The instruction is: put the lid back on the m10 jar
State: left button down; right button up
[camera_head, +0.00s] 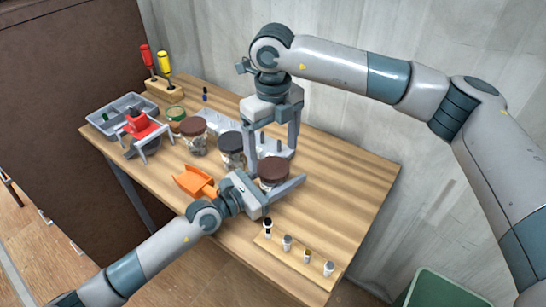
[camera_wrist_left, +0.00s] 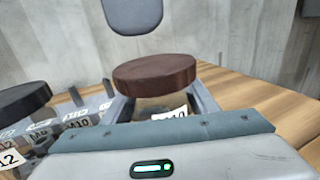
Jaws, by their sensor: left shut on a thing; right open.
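The m10 jar (camera_head: 270,184) stands at the middle of the table, with its brown lid (camera_head: 273,168) on top. In the left wrist view the lid (camera_wrist_left: 155,74) looks roughly level on the jar (camera_wrist_left: 150,107), whose label shows a partial "10". Whether it is fully seated I cannot tell. My left gripper (camera_head: 279,182) is shut around the jar body below the lid. My right gripper (camera_head: 272,152) is open, pointing down just behind and above the jar. One of its fingers (camera_wrist_left: 132,14) hangs above the lid in the left wrist view.
A dark-lidded jar (camera_head: 230,145) and another brown-lidded jar (camera_head: 193,128) stand to the left. An orange scoop (camera_head: 194,181) and a wooden strip with small pieces (camera_head: 290,258) are nearer. The table's right side is clear.

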notch_tip(320, 180, up, 8)
jog(key=shift+f, duration=0.15)
dwell(0.3)
pick_arm(q)
jog(key=c, duration=0.6)
grip_release()
jog(key=shift+c, duration=0.2)
jog(key=shift+a, duration=0.1)
pick_arm(e)
jog(key=shift+f, duration=0.1)
pick_arm(q)
jog(key=b+v, duration=0.5)
jog(key=v, duration=1)
jog(key=shift+s+a+f, duration=0.1)
jog(key=shift+a+f, duration=0.05)
jog(key=shift+a, duration=0.05)
pick_arm(e)
notch_tip(320, 180, down, 5)
jog(key=shift+r, duration=0.1)
pick_arm(q)
jog(key=shift+v, duration=0.85)
pick_arm(e)
jog(key=shift+f, duration=0.3)
